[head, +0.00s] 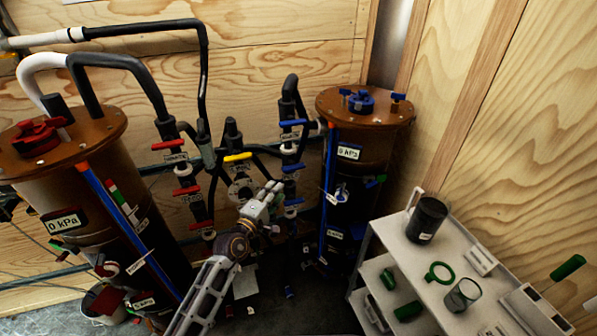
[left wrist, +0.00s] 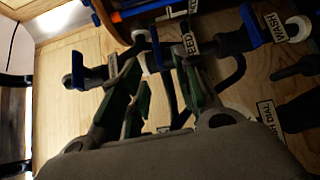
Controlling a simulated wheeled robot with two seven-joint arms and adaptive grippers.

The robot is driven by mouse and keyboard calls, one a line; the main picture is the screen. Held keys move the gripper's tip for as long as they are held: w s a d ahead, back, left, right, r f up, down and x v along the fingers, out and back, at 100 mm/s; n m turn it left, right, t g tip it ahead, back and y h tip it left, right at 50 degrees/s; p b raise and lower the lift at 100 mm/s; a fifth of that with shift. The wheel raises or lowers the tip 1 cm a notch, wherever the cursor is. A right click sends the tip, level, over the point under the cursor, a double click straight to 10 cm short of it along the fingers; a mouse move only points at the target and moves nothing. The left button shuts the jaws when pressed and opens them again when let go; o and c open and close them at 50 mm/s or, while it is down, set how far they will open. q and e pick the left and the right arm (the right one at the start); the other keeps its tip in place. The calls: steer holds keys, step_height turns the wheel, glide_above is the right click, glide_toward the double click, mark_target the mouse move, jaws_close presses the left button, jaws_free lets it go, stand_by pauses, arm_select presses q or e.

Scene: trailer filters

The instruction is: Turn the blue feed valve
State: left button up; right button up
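In the head view a column of blue-handled valves stands left of the right filter tank, with blue handles at its top, middle (head: 292,168) and bottom. My left gripper (head: 272,192) is close to the middle and lower ones. In the left wrist view a label reading FEED (left wrist: 189,43) stands just past the fingertips. My left gripper (left wrist: 157,62) shows its two green-padded fingers spread, with a dark blue handle (left wrist: 155,46) at the gap between the tips. I cannot tell whether the fingers touch it. My right gripper is not in view.
A WASH label and another blue handle (left wrist: 250,26) are at the right in the wrist view. Red handles (head: 187,190) and a yellow handle (head: 238,157) sit left of the blue column. The right tank (head: 375,108) and a white shelf cart (head: 455,245) stand to the right.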

mark_target(292, 170)
arm_select(q)
steer(key=shift+d+r, duration=0.15)
steer(key=shift+r, duration=0.1)
steer(key=shift+w, duration=0.1)
steer(key=shift+b+x, duration=0.55)
steer(key=shift+x, duration=6.25)
jaws_close()
